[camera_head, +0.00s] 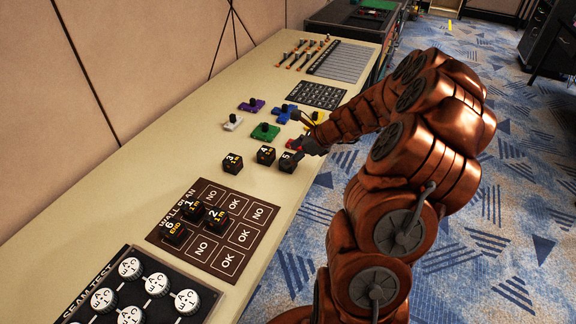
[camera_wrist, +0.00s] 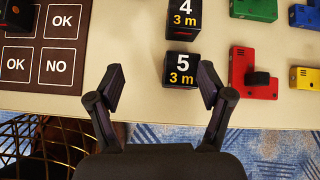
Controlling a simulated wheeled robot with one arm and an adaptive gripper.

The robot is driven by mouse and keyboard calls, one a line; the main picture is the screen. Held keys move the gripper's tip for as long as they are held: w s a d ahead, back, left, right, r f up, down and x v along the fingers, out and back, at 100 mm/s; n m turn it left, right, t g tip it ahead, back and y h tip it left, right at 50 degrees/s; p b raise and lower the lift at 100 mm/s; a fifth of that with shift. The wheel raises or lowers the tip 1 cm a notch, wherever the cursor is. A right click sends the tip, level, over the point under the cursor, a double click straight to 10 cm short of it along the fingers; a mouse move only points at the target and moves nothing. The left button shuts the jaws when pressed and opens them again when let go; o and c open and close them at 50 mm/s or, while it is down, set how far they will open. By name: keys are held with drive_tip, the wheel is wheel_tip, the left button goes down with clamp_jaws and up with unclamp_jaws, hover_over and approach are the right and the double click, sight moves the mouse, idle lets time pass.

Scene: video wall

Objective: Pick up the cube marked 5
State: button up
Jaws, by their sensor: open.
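The cube marked 5 (camera_wrist: 181,70) is black with a white 5 and yellow "3 m" on top. It stands on the beige table near its front edge, and in the head view (camera_head: 288,161) it is the rightmost of a row of three cubes. My gripper (camera_wrist: 160,85) is open and empty. In the wrist view its fingertips lie to the left and right of the cube, slightly nearer the table edge. I cannot tell its height above the table. In the head view my gripper (camera_head: 306,146) is beside the cube and its fingers are partly hidden.
The cube marked 4 (camera_wrist: 184,17) stands just behind cube 5, and the cube marked 3 (camera_head: 232,163) is further left. A red block (camera_wrist: 252,75) with a black knob is close to the right fingertip. The wall plan board (camera_head: 240,262) holds several black cubes.

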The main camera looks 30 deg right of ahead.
drive_tip(key=d, duration=0.1)
drive_tip(key=d+f+m, duration=0.1)
drive_tip(key=shift+d+f+m+h, duration=0.3)
drive_tip(key=shift+w+f, duration=0.15)
drive_tip(key=shift+f, duration=0.1)
drive_tip(key=shift+x, duration=1.35)
drive_tip(key=shift+w+p+x, duration=0.2)
drive_tip(key=shift+x, duration=0.9)
drive_tip(key=shift+w+p+x, duration=0.15)
drive_tip(key=shift+p+x, duration=0.05)
drive_tip(key=shift+x, duration=0.9)
drive_tip(key=shift+d+r, duration=0.2)
drive_tip(key=c, duration=1.3)
